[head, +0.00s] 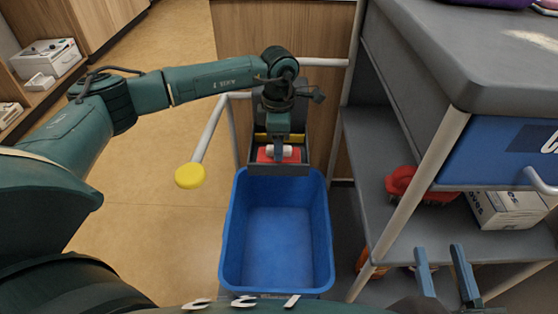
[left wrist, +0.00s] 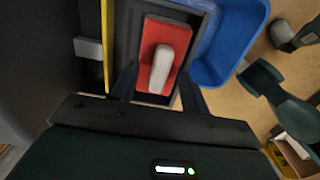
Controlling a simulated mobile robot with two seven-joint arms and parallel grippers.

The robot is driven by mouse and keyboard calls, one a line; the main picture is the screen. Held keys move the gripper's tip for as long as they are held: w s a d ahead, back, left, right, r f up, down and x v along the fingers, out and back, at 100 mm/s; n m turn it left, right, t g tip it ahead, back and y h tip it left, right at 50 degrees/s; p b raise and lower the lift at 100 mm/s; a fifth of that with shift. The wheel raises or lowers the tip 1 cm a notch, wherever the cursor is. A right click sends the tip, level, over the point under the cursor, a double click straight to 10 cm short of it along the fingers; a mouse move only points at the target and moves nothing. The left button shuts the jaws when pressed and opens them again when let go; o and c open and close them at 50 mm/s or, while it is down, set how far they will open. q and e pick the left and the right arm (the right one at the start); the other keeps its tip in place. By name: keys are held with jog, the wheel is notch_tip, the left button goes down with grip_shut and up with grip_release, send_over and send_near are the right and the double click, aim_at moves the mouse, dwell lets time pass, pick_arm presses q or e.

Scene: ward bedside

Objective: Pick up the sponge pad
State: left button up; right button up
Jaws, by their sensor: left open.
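The sponge pad, a red block (head: 264,155) with a pale rounded piece on top, lies in a dark grey tray (head: 291,170) at the back end of a blue bin. My left gripper (head: 280,152) is above it, pointing down, and partly hides it. In the left wrist view, the red pad (left wrist: 163,27) with its pale piece lies between and beyond the fingers of my left gripper (left wrist: 160,88). Those fingers are apart, with no grip on the pad visible. My right gripper (head: 445,268) is at the lower right, its fingers apart and empty.
The empty blue bin (head: 325,245) stands in front of the tray. A grey shelf cart (head: 400,220) on the right holds a red item (head: 402,182) and a glove box (head: 510,209). A pole with a yellow end (head: 190,175) sticks out left. Floor at left is clear.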

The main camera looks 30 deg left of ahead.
pick_arm(q)
jog(key=shift+f, duration=0.1)
jog(key=shift+c, duration=1)
jog(key=c, duration=0.6)
grip_shut()
